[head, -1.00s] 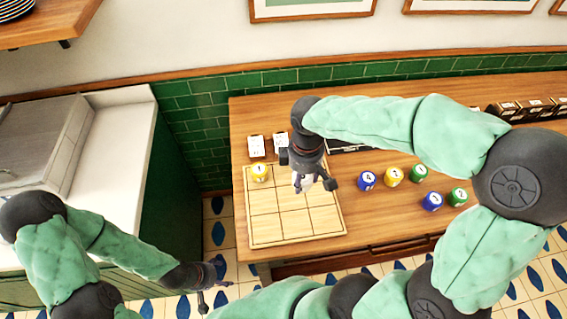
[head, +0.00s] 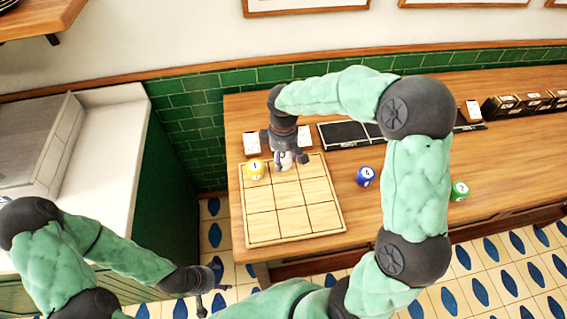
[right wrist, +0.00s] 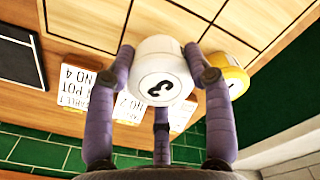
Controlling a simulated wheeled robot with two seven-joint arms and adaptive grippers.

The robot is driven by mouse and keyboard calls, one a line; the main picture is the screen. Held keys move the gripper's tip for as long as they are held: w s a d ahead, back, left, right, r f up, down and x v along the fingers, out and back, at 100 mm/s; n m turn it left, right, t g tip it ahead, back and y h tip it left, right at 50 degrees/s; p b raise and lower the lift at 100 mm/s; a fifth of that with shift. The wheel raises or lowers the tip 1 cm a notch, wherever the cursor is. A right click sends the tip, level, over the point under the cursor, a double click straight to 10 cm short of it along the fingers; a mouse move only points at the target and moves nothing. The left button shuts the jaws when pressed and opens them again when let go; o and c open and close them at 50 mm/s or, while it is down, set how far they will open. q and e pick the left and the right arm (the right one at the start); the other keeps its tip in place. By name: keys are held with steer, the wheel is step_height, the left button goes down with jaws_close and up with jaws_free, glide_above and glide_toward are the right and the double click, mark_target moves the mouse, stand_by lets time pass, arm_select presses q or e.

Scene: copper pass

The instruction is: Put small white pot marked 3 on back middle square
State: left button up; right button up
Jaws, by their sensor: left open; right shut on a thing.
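The small white pot marked 3 (right wrist: 158,88) is held between the fingers of my right gripper (right wrist: 160,72), its number facing the wrist camera. In the head view my right gripper (head: 288,160) is over the back middle square of the wooden board (head: 291,222), with the white pot (head: 284,166) partly hidden by the fingers. I cannot tell whether the pot touches the board. A yellow pot marked 1 (head: 255,170) stands on the back left square and also shows in the right wrist view (right wrist: 236,82). My left gripper (head: 211,292) is open and empty, low at the left.
White cards (head: 251,144) stand behind the board. A blue pot (head: 366,177) and a green pot (head: 460,191) are on the counter to the right; my right arm hides the area between them. A dark tray (head: 345,134) lies behind. The board's front squares are clear.

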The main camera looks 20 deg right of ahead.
mark_target(284, 163)
steer(key=shift+f+b, duration=0.45)
steer(key=shift+f, duration=1.1)
steer(key=shift+f, duration=0.15)
steer(key=o, duration=1.3)
steer(key=shift+c, duration=0.2)
step_height(284, 163, up, 12)
steer(key=p, duration=0.3)
steer(key=shift+r, duration=0.2)
